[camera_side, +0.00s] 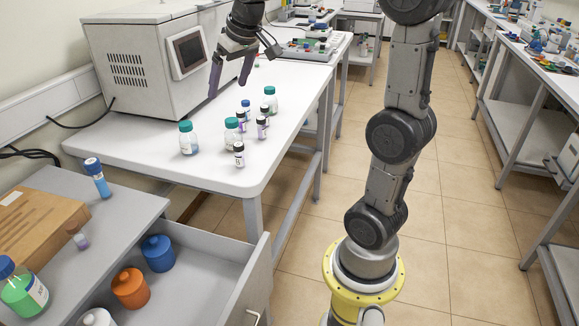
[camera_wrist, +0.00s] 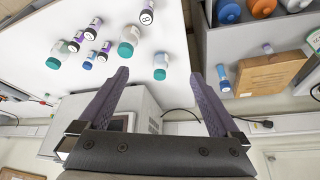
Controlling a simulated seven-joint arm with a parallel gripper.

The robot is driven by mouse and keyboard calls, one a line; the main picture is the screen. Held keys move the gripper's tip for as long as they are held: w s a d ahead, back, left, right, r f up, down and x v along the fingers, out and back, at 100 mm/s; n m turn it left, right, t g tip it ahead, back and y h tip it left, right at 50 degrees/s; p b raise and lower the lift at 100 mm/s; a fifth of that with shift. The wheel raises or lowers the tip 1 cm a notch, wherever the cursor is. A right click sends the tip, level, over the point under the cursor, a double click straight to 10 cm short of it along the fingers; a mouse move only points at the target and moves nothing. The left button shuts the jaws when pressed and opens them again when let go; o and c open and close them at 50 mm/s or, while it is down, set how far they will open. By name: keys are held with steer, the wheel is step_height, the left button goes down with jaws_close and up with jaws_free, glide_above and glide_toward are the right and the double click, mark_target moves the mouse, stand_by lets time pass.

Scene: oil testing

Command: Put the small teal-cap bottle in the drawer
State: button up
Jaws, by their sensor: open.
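Three clear bottles with teal caps stand on the white table. One stands nearest the cabinet (camera_side: 188,140), one in the middle (camera_side: 232,135) and one at the back (camera_side: 270,101). Which is the small one is hard to tell. In the wrist view one teal-cap bottle (camera_wrist: 160,66) appears between my fingertips, with others to the left (camera_wrist: 128,42) (camera_wrist: 55,60). My gripper (camera_side: 229,90) is open and empty, above the table near the grey machine, apart from the bottles. The drawer (camera_side: 205,275) of the grey cabinet is pulled open, lower down in front of the table.
Several small vials (camera_side: 239,153) with dark or blue caps crowd around the teal-cap bottles. The drawer holds orange (camera_side: 130,290) and blue (camera_side: 158,253) containers and a white one. A cardboard box (camera_side: 40,232) and bottles stand on the cabinet. The grey machine (camera_side: 150,60) fills the table's left.

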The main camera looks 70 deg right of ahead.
steer(key=s+a+f+n, duration=0.2)
steer(key=s+a, duration=0.8)
steer(key=a, duration=0.1)
steer(key=shift+t+y, duration=0.4)
steer(key=s+a+f, duration=0.1)
steer(key=s+f, duration=0.1)
steer(key=s, duration=0.1)
steer(key=s+a+f+n, duration=0.1)
steer(key=s+a+f, duration=0.1)
steer(key=s, duration=0.1)
steer(key=s+a+f+n+y, duration=0.1)
steer(key=s+a+f, duration=0.1)
steer(key=s, duration=0.1)
steer(key=shift+s+a+f, duration=0.1)
steer(key=shift+s+f, duration=0.05)
steer(key=shift+s, duration=0.15)
steer(key=shift+c, duration=1)
